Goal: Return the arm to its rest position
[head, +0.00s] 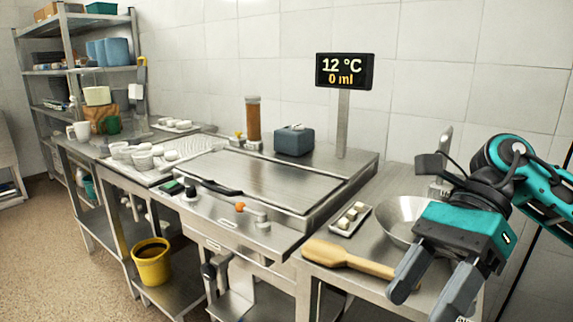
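My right arm comes in from the right edge, with its teal and grey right gripper (420,301) pointing down toward the front. Its two fingers are spread apart and I see nothing between them. The gripper is in front of a metal bowl (391,215) on the right counter and hides part of it. A wooden paddle (345,258) lies on the counter to the left of the fingers, its handle end close to them in the picture. I cannot tell whether they touch. My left arm and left gripper are not in view.
A small tray (340,231) of pale pieces lies beside the bowl. A flat metal griddle (265,178) fills the middle counter, with a display (345,71) reading 12 °C and 0 ml behind it. Cups and dishes stand further left. A yellow bucket (152,265) sits below.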

